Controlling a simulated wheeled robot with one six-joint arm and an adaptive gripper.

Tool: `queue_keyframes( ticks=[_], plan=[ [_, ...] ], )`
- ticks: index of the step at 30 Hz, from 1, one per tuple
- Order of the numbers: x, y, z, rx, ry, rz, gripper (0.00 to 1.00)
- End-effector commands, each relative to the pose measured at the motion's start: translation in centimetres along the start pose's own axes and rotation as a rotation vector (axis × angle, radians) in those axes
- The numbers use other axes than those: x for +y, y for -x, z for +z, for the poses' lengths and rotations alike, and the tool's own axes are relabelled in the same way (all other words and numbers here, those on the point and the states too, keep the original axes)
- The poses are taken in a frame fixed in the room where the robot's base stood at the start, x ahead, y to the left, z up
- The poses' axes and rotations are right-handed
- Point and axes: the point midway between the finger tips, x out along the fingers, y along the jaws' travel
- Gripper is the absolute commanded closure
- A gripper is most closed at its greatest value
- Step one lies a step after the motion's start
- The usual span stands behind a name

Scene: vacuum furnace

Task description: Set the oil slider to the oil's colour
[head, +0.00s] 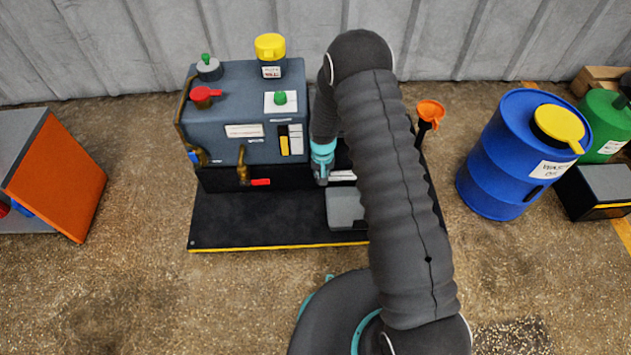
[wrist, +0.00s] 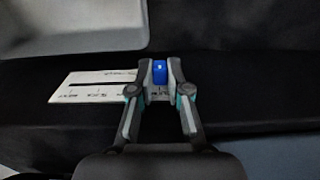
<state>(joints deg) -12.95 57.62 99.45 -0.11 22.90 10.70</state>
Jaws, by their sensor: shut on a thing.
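In the wrist view, my gripper (wrist: 160,70) is shut on a small blue knob (wrist: 160,72), which appears to be the oil slider. The knob stands at the right end of a white plate (wrist: 80,92) with a dark slot and printed marks too small to read. In the head view, my gripper (head: 321,178) points down beside the white plate (head: 343,176), and the knob is hidden. The grey pump body (head: 222,116) carries an upright strip, perhaps a sight glass, with a yellow fill (head: 284,146). A pale and dark marked strip (head: 296,139) is beside it.
A grey box (head: 345,206) sits on the black base (head: 265,228) near my gripper. An orange funnel (head: 430,110) and a blue waste oil drum (head: 512,155) stand to the right. An orange-sided box (head: 60,175) is at the left. The front floor is clear.

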Motion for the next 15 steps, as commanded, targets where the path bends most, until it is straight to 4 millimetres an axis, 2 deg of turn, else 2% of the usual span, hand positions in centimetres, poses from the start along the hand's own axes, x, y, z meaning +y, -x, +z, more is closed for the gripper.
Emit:
queue_keyframes(
  ticks=[9,10,12,13,15],
  plan=[
    [-0.47,0.01,0.08,-0.002,0.0,-0.001,1.0],
    [-0.52,0.02,0.09,-0.001,0.0,-0.001,0.82],
    [-0.6,0.02,0.09,-0.001,0.002,-0.001,0.64],
    [-0.58,0.02,0.08,-0.001,0.002,-0.001,0.58],
    [-0.46,0.02,0.06,-0.001,0.0,-0.001,0.58]
  ],
)
